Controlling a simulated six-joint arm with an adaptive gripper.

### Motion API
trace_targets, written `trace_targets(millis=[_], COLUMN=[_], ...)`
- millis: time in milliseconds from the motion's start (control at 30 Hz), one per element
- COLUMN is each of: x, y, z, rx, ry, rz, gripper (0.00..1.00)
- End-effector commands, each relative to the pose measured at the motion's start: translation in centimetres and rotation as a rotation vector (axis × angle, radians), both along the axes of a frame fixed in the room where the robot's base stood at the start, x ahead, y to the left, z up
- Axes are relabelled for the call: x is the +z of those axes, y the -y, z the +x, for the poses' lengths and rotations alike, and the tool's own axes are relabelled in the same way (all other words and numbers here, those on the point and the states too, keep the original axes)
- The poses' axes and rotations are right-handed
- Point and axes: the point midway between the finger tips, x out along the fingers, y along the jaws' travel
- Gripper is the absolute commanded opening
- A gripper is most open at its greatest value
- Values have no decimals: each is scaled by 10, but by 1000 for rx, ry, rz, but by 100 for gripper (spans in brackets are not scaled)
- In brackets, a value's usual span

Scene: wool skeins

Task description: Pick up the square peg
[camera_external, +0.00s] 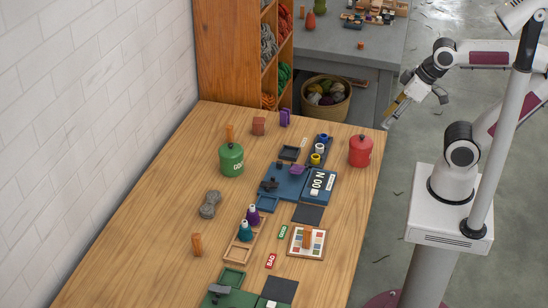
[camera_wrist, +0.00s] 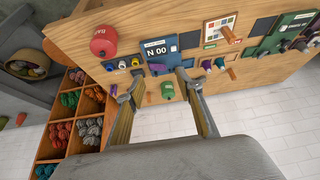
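Three orange-brown wooden pegs stand on the table. One peg (camera_external: 197,245) is near the table's left side, one peg (camera_external: 307,238) is on the colour card, and one peg (camera_external: 229,134) is behind the green jar. I cannot tell which has a square section. My gripper (camera_external: 414,110) is raised beyond the table's right edge, apart from all pegs. In the wrist view my gripper (camera_wrist: 154,86) has its fingers wide apart, with nothing held.
A green jar (camera_external: 232,160), a red jar (camera_external: 361,151), a grey skein (camera_external: 210,204), dark cones (camera_external: 246,231) and a blue board (camera_external: 318,184) stand on the table (camera_external: 130,240). A wooden shelf (camera_external: 228,50) stands at the back. The table's left side is mostly clear.

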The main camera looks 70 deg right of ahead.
Motion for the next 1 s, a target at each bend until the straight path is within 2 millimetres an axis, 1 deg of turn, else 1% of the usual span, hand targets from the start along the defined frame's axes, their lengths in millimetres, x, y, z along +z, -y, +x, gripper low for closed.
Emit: trace_targets(millis=[167,600,767,1000], x=[4,14,13,6], y=[-13,-65,-87,-120], z=[28,124,158,206], rx=[32,114,135,159], ry=[26,131,169,221], rz=[20,91,114,146], gripper=[36,36,36,36])
